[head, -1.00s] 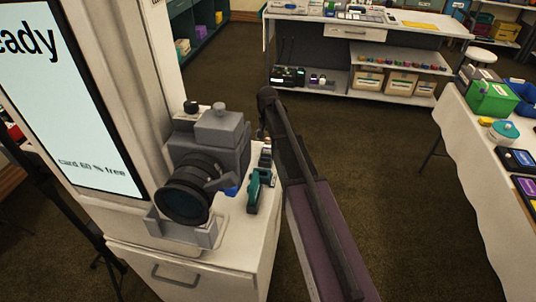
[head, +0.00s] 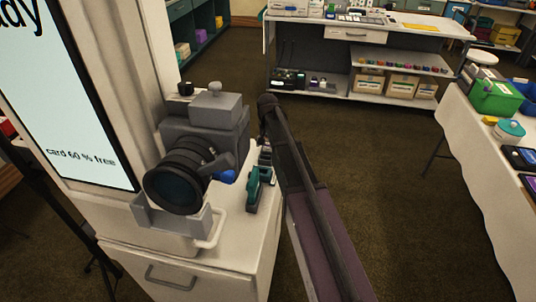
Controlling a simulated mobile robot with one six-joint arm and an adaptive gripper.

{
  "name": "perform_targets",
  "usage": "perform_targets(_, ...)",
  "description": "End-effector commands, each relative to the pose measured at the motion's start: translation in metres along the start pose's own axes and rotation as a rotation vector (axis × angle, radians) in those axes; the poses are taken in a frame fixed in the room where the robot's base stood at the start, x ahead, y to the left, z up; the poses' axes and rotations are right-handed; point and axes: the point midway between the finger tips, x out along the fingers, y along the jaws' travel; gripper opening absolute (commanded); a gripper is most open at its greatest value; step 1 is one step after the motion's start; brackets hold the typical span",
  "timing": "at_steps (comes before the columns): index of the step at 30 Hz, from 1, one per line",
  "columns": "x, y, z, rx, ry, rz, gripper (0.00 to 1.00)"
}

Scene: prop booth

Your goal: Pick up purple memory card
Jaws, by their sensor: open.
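I cannot pick out my gripper. Past that joint the arm's end is hidden or too unclear to tell. I cannot surely identify a purple memory card. A flat dark piece with a purple face (head: 530,183) lies on the white-covered table at the right edge of the view, cut off by the frame. It is too small to tell whether it is a card. It is far from my arm.
A white cabinet (head: 205,262) stands at the left, bearing a grey camera (head: 190,160) and a teal-and-grey item (head: 258,188). The white-covered table (head: 490,165) holds a green box (head: 495,98). Carpet between them is clear.

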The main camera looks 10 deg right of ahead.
Motion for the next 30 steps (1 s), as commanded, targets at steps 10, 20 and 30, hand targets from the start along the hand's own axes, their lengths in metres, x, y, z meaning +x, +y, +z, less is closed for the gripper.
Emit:
perform_targets(10,-0.0002,0.0000,0.0000,0.000,0.000,0.000,0.94)
perform_targets(20,-0.0002,-0.0001,0.0000,0.000,0.000,0.000,0.56)
perform_targets(30,-0.0001,-0.0003,0.0001,0.000,0.000,0.000,0.11)
